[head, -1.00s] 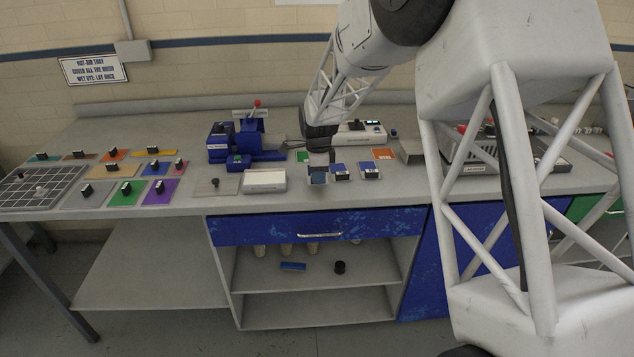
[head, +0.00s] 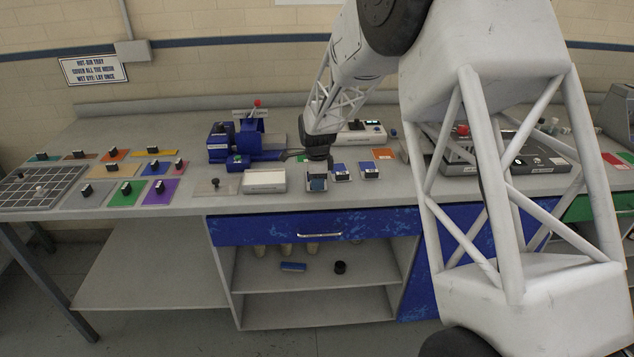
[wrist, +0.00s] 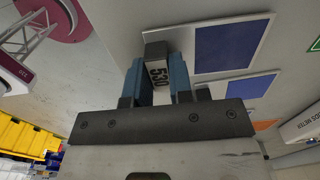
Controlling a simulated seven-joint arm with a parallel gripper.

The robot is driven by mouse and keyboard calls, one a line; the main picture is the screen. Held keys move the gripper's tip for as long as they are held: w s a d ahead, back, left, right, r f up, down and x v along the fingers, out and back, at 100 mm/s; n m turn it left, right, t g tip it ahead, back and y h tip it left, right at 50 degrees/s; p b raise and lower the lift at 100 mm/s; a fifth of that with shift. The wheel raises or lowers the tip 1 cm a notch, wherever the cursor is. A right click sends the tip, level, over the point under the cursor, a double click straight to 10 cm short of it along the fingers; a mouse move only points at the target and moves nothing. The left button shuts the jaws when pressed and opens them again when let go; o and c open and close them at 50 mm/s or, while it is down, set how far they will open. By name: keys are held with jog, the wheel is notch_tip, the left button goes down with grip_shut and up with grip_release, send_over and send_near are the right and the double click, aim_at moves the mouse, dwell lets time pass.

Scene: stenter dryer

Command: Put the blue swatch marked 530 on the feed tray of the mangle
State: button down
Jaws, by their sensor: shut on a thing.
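My gripper (wrist: 157,82) is shut on the black block with the white label 530 (wrist: 158,72), the grip of the blue swatch. In the head view my gripper (head: 317,165) is over the front part of the bench, and the swatch (head: 317,184) shows just under it, blue with a pale edge. I cannot tell whether the swatch touches the bench. A blue machine (head: 250,140) with a red knob, which looks like the mangle, stands to the left and behind. Its feed tray is not clearly made out.
A white box (head: 265,181) is close on the left. An orange swatch (head: 383,154) lies behind. Several coloured swatches and a gridded board (head: 40,188) are at far left.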

jog(key=shift+f, duration=0.15)
jog(key=c, duration=1)
grip_release()
notch_tip(320, 180, up, 12)
jog(key=shift+r, duration=0.15)
dwell(0.7)
